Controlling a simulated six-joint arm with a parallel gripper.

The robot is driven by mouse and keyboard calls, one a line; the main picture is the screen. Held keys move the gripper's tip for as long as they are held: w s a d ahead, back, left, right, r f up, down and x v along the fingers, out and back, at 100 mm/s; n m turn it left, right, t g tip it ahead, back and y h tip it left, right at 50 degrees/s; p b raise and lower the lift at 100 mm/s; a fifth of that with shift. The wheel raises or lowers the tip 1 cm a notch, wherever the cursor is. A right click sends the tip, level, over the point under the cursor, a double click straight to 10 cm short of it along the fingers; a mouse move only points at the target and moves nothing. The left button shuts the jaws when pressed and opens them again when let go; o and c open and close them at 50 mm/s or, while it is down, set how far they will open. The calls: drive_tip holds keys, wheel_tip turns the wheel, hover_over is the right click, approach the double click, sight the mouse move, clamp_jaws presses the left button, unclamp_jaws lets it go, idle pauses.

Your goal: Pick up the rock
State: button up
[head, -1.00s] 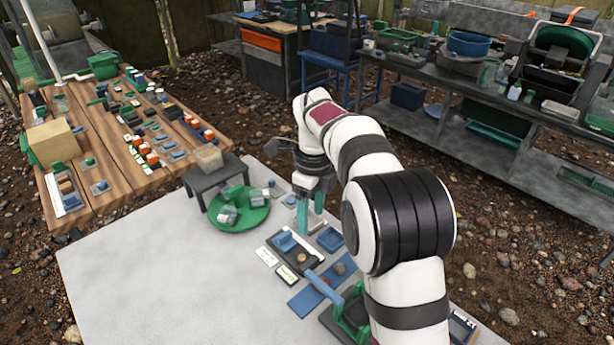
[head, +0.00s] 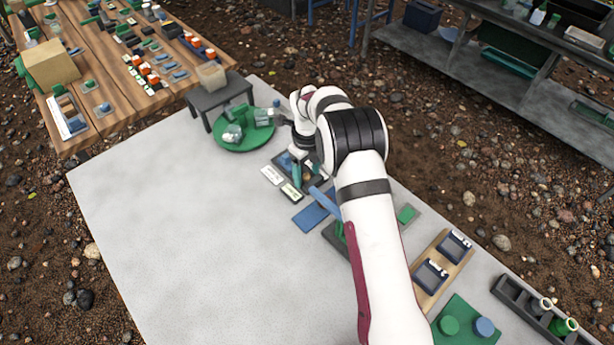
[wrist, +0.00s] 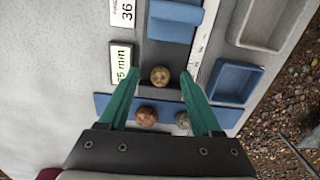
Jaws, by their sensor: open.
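A small round tan rock (wrist: 160,76) lies on a dark grey tray (wrist: 155,52) in the wrist view. My gripper (wrist: 158,74) is open, with one green finger on each side of this rock and a gap on both sides. A reddish-brown rock (wrist: 146,115) and a grey-green rock (wrist: 182,120) lie nearer the wrist, by a blue mat (wrist: 102,103). In the head view my gripper (head: 309,172) is over the dark tray, and the arm partly hides this area.
A blue block (wrist: 170,25) sits on the tray beyond the tan rock. An empty blue tray (wrist: 237,80) stands to the right. White label cards lie at the left. In the head view a green plate (head: 240,148) with several pieces is close behind, and the left tabletop is clear.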

clamp_jaws()
drive_tip(key=shift+r, duration=0.15)
idle(0.4)
drive_tip(key=shift+r, duration=0.35)
drive_tip(key=r, duration=0.2)
drive_tip(key=d+r, duration=0.1)
drive_tip(key=r, duration=0.1)
drive_tip(key=shift+s+d, duration=0.15)
drive_tip(key=shift+d, duration=0.05)
drive_tip(key=s+d+r, duration=0.3)
drive_tip(key=d+r, duration=0.3)
drive_tip(key=d, duration=0.4)
